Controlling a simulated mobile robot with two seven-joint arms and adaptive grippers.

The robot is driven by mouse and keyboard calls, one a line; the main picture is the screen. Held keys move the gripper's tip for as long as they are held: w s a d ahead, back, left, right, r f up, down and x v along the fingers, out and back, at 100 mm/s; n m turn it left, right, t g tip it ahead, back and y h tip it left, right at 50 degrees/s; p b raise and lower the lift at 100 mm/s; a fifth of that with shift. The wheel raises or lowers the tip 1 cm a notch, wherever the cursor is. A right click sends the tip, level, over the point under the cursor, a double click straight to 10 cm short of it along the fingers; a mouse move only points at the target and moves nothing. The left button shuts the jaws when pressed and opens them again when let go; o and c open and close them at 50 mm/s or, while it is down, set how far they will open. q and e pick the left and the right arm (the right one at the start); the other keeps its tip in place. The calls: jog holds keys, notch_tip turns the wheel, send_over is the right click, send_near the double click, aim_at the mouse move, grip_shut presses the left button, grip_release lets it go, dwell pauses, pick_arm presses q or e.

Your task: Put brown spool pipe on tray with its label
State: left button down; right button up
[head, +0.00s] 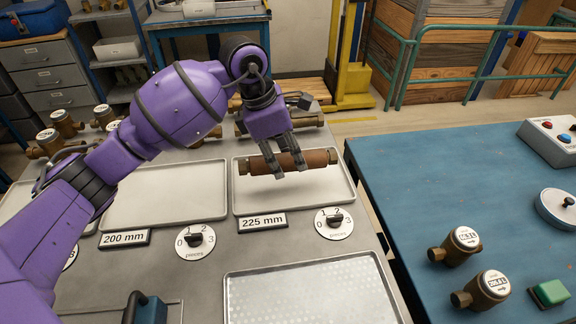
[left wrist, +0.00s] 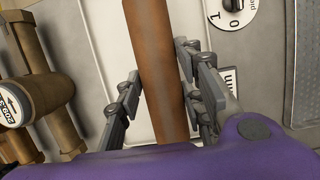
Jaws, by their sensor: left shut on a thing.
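The brown spool pipe (head: 315,158) lies crosswise in my left gripper (head: 281,165), over the tray (head: 325,197) behind the "225 mm" label (head: 262,221). The gripper points down and is shut on the pipe near its middle. A shadow shows on the tray below; I cannot tell for sure whether the pipe touches it. In the left wrist view the pipe (left wrist: 160,70) runs between the fingers (left wrist: 163,100), with part of the label (left wrist: 229,78) to the right. Another tray (head: 160,195) is behind the "200 mm" label (head: 124,238). My right gripper is not in view.
Brass meters (head: 66,124) stand behind the trays at left, and more pipes lie behind the 225 mm tray. A perforated tray (head: 310,295) is in front, with a piece dial (head: 334,224) beside the label. A blue table (head: 420,165) at right holds meters (head: 460,245).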

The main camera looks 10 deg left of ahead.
pick_arm(q)
jog(key=shift+w+d+f, duration=0.1)
jog(key=shift+w+f, duration=0.7)
jog(key=shift+f, duration=1.75)
jog(key=c, duration=1.2)
grip_release()
jog(key=v, duration=1.2)
jog(key=shift+r, duration=0.2)
